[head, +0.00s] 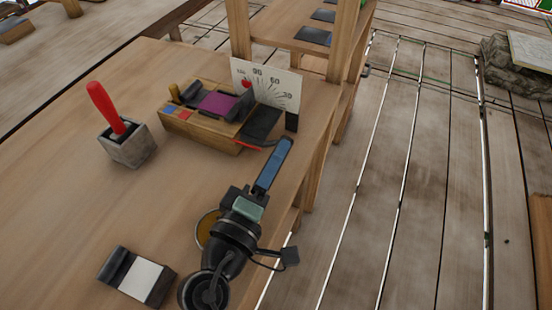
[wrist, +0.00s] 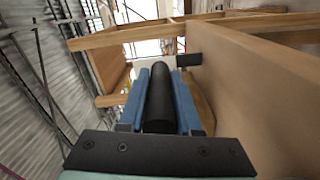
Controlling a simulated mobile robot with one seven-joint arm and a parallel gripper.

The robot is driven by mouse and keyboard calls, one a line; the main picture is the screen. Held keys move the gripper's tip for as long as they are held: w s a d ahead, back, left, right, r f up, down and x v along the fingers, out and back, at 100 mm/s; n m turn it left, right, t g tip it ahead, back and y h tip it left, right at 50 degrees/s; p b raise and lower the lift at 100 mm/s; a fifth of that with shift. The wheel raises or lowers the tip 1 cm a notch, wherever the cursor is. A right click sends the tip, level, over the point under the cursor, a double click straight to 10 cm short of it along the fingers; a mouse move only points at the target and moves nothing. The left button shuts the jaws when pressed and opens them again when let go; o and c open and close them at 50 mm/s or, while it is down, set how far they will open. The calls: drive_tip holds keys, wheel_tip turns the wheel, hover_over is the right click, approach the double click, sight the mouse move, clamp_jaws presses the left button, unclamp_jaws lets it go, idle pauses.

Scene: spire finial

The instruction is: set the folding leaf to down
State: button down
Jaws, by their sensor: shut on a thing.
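My gripper (head: 284,146) reaches along the right edge of the wooden table, its blue fingers pointing away toward the shelf frame. In the wrist view my fingers (wrist: 159,98) lie on either side of a black round bar (wrist: 159,95) and are shut on it. The bar is hidden in the head view. I cannot tell for certain which part is the folding leaf. A dark flat plate (head: 262,123) beside the wooden box is one flap-like piece, close to my fingertips. A wide wooden panel (wrist: 245,90) runs close along the right in the wrist view.
A wooden box (head: 205,125) with a purple block and a white angle card (head: 268,88) stand behind my gripper. A red-handled grey block (head: 127,145) and a black-and-white block (head: 140,278) sit on the table (head: 60,190). A wooden shelf frame (head: 345,45) rises at the back. Right of the table is open floor.

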drive_tip(key=shift+f, duration=0.2)
drive_tip(key=c, duration=0.6)
unclamp_jaws()
drive_tip(key=shift+r, duration=0.1)
drive_tip(key=b+v, duration=0.1)
drive_tip(key=v, duration=1.2)
